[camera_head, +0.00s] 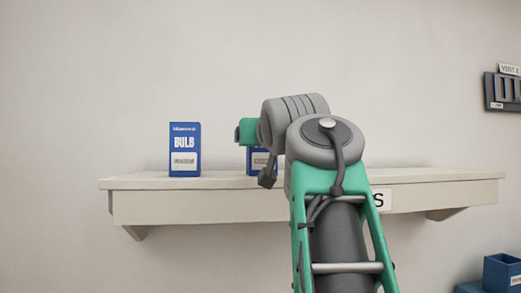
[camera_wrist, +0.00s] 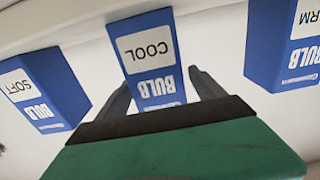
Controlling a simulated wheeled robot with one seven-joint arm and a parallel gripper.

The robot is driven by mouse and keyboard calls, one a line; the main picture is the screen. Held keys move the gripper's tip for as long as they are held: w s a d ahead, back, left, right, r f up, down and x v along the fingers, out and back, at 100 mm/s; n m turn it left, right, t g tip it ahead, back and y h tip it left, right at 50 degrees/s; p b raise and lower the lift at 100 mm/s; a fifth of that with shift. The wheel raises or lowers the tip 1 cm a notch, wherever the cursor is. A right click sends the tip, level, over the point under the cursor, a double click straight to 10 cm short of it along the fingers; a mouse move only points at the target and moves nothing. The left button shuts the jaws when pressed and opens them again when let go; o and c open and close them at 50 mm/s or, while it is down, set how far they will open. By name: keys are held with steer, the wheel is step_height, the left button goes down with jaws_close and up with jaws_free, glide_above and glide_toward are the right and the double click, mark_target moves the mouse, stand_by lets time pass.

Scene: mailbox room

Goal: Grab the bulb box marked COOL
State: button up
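The blue bulb box marked COOL (camera_wrist: 155,65) stands in the middle of the wrist view, which shows it upside down. My gripper (camera_wrist: 160,80) is open, with one finger on each side of the lower part of that box in the picture. A gap shows at the right finger; the left finger is close to the box edge, and I cannot tell if it touches. In the head view, a blue box (camera_head: 255,170) is mostly hidden behind my gripper and arm; its label is too small to read.
A box marked SOFT (camera_wrist: 42,90) is at the left of the wrist view, and one ending in "RM" (camera_wrist: 275,50) at the right. In the head view, a blue bulb box (camera_head: 185,143) stands left on the wall shelf (camera_head: 140,205). A blue bin (camera_head: 502,272) is at lower right.

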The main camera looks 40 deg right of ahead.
steer(key=c, duration=1.4)
steer(key=shift+r, duration=0.15)
